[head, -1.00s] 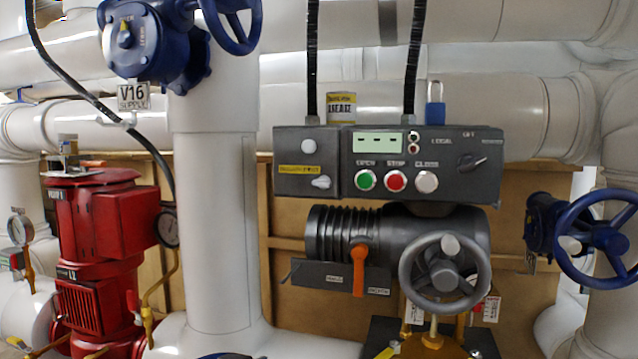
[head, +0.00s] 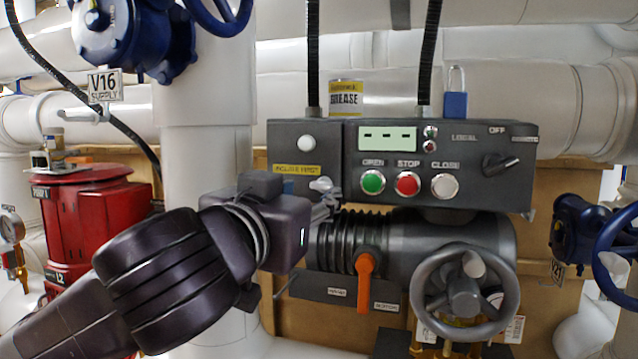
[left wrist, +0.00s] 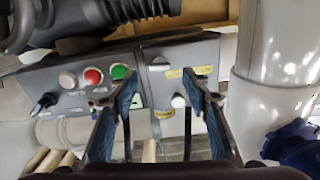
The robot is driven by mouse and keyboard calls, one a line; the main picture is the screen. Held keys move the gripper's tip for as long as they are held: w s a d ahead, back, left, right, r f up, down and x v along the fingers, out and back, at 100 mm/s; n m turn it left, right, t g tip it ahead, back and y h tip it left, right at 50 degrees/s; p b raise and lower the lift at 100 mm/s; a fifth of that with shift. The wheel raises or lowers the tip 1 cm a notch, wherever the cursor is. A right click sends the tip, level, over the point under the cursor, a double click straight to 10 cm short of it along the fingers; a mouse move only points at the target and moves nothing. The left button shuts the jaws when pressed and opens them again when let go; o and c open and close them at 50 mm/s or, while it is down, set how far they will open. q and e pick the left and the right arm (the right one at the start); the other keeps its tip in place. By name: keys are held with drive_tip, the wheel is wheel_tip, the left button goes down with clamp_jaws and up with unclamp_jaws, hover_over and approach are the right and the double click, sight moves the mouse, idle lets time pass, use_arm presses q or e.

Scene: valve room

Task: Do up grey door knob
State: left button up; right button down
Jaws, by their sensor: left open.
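The grey door knob (head: 322,184) is a small winged knob at the lower right of the small door at the left end of the dark control box (head: 430,205). Its wing looks roughly level, slightly tilted. My left gripper (head: 326,206) is open with its fingertips close to this knob, partly covering the area just below it. In the left wrist view, which is upside down, the knob (left wrist: 160,63) lies between and just beyond the two open fingertips (left wrist: 161,80). I cannot tell whether they touch it. My right gripper is not in view.
A round pale knob (head: 306,143) sits above the yellow label (head: 297,170) on the same door. Green (head: 373,181), red and white buttons are just to the right. An orange lever (head: 365,280) and a grey handwheel (head: 464,293) are below. A white pipe (head: 205,120) stands left.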

sight(320, 188)
use_arm(q)
drive_tip(key=p+x, duration=0.1)
drive_tip(key=x, duration=0.3)
drive_tip(key=shift+w+r, duration=0.1)
drive_tip(key=shift+w, duration=0.05)
drive_tip(key=shift+w+d+p, duration=0.25)
drive_tip(key=shift+w+p, duration=0.1)
drive_tip(key=shift+w, duration=0.25)
drive_tip(key=c, duration=1.2)
drive_tip(key=shift+o, duration=0.2)
